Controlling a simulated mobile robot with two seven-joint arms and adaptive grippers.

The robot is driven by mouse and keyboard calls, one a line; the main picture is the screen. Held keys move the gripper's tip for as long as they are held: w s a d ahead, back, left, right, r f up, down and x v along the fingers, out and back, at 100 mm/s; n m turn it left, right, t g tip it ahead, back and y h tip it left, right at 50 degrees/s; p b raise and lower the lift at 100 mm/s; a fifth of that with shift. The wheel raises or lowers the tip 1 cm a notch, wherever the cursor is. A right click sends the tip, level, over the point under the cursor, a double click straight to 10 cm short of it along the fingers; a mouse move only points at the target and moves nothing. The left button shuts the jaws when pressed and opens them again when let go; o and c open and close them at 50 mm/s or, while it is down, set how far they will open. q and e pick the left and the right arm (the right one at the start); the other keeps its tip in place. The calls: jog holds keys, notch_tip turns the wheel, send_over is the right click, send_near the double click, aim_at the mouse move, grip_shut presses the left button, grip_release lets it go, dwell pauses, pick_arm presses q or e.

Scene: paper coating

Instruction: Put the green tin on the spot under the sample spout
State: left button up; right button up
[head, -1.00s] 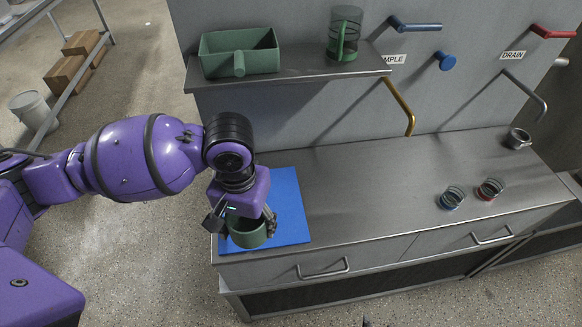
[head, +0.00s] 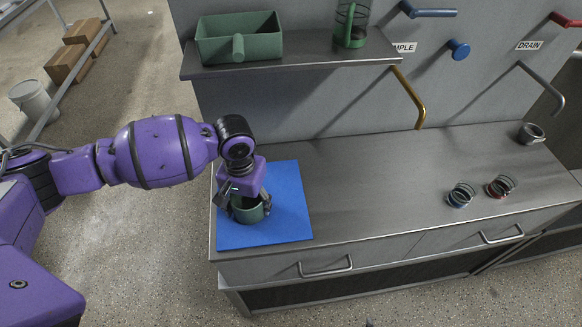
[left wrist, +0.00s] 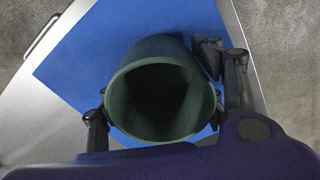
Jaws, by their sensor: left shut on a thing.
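The green tin (head: 249,212) is over the blue mat (head: 287,226) at the left end of the counter. My left gripper (head: 247,205) is shut on it, one finger on each side. In the left wrist view the tin (left wrist: 160,90) shows its open, dark mouth between the fingers. I cannot tell whether its base touches the mat. The brass sample spout (head: 410,97) comes out of the wall under the partly hidden sample label (head: 404,48), to the right of the tin. The spot under it is not marked out clearly. My right gripper is not in view.
A shelf (head: 300,60) above the counter carries a green scoop-like bin (head: 240,40) and a green-handled jug (head: 351,25). Blue (head: 460,195) and red (head: 501,186) coil-like items and a metal cup (head: 531,133) stand at right. The counter (head: 370,180) between is clear.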

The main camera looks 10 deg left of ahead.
pick_arm(q)
jog(key=shift+f, duration=0.1)
jog(key=o, duration=1.2)
